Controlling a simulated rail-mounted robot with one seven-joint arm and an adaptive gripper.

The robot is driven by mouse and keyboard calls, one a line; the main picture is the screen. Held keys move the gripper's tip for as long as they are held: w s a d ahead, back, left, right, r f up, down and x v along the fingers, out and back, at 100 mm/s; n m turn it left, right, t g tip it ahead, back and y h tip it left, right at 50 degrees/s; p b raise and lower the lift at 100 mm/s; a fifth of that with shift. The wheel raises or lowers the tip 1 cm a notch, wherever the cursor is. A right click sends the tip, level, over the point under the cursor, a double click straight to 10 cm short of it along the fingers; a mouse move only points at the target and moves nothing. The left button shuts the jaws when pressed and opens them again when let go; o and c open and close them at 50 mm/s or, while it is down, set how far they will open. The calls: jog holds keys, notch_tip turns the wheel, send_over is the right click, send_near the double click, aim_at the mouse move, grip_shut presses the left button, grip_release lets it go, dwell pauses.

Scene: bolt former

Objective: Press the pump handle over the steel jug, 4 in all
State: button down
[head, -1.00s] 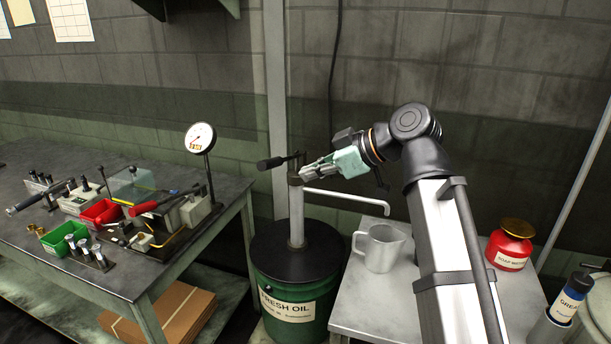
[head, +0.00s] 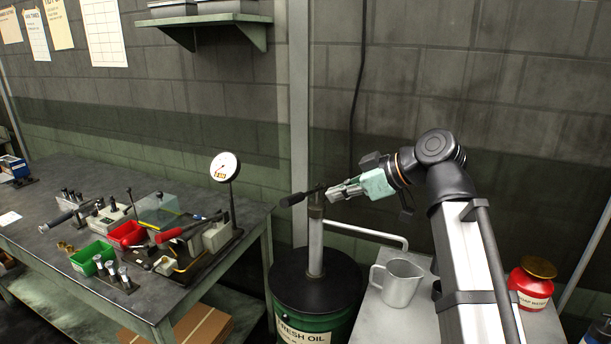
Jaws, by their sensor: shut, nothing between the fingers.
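The pump stands upright on the green fresh oil drum (head: 318,294), its grey column (head: 315,245) rising from the dark lid. The black pump handle (head: 292,199) crosses the column top, its grip pointing left and slightly down. The pump's pale spout (head: 365,232) runs right and bends down over the steel jug (head: 398,283), which stands upright on a grey side table (head: 375,318). My gripper (head: 333,193) is shut and empty, at the right side of the pump head, near the handle's right end. I cannot tell whether it touches. The jug's inside is hard to see.
A workbench (head: 40,240) at the left holds a dial gauge (head: 224,167), a red bin (head: 127,234) and a green bin (head: 93,258). A red can (head: 532,285) stands right of my arm. A cable (head: 358,100) hangs down the wall behind the pump.

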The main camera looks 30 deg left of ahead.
jog(key=w+a+r+m+g+p, duration=0.1)
jog(key=w+r+m+g+p, duration=0.1)
jog(key=r+p, duration=0.5)
jog(key=w+g+p, duration=0.1)
jog(key=w+p, duration=0.1)
jog(key=shift+w+r+m+h+p, duration=0.25)
jog(key=shift+w+m+h+p, duration=0.05)
jog(key=shift+h, duration=0.1)
jog(key=shift+a, duration=0.1)
jog(key=p, duration=0.4)
send_over(305, 194)
jog(key=s+d, duration=0.2)
jog(key=s, duration=0.2)
notch_tip(305, 194, down, 5)
jog(key=shift+s+d+f+p, duration=0.15)
jog(key=shift+f+p, duration=0.3)
jog(key=shift+f, duration=0.6)
jog(key=shift+s+a+f+p, duration=0.15)
jog(key=shift+f+p, duration=0.3)
jog(key=shift+f, duration=0.55)
jog(key=shift+d+f, duration=0.1)
